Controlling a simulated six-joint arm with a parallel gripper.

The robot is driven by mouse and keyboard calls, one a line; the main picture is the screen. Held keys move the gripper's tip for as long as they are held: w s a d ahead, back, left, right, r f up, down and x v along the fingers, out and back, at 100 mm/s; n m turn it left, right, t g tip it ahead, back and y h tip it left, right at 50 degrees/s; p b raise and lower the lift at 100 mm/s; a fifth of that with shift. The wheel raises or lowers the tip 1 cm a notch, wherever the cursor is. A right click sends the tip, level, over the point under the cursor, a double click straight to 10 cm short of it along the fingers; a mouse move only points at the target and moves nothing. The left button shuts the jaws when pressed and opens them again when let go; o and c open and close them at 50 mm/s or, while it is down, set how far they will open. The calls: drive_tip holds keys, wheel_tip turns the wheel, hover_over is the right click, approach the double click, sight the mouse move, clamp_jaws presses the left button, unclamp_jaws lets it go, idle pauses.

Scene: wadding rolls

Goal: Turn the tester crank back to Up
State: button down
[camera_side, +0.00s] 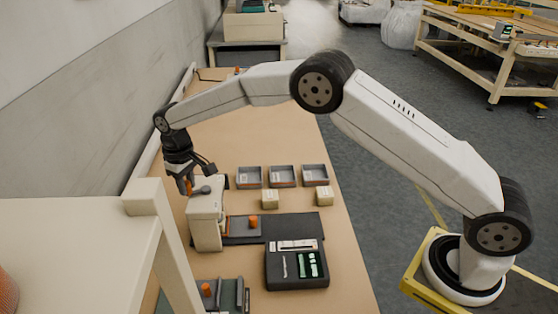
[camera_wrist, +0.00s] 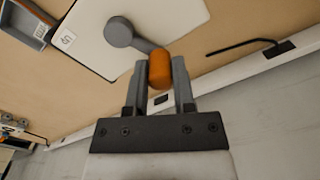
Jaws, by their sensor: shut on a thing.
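The tester (camera_side: 206,225) is a cream box standing on the table at the left in the side view. Its cream top also shows in the wrist view (camera_wrist: 88,30). The crank (camera_wrist: 120,33) is a grey round hub with a short arm and an orange knob (camera_wrist: 160,70). In the wrist view the arm runs from the hub toward my gripper (camera_wrist: 158,85). My gripper is shut on the orange knob, one finger on each side. In the side view my gripper (camera_side: 189,183) is above the tester's left part, with the grey hub (camera_side: 203,190) beside it.
Three grey trays (camera_side: 283,177) and two small cream blocks (camera_side: 270,199) lie behind and right of the tester. A dark case (camera_side: 297,277) is in front right. A cream frame post (camera_side: 172,245) stands close at the left. The table's far part is mostly clear.

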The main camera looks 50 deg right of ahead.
drive_tip(key=shift+s+f, duration=0.15)
drive_tip(key=shift+f, duration=0.05)
drive_tip(key=shift+s, duration=1.3)
drive_tip(key=shift+s+d, duration=0.35)
drive_tip(key=shift+s, duration=0.2)
drive_tip(key=shift+s+d, duration=0.3)
drive_tip(key=shift+s, duration=0.25)
drive_tip(key=shift+d+r, duration=0.1)
drive_tip(key=shift+s+d+r, duration=0.1)
drive_tip(key=shift+s+d, duration=0.1)
drive_tip(key=shift+d, duration=0.35)
drive_tip(key=shift+s+d, duration=0.2)
drive_tip(key=shift+d, duration=0.3)
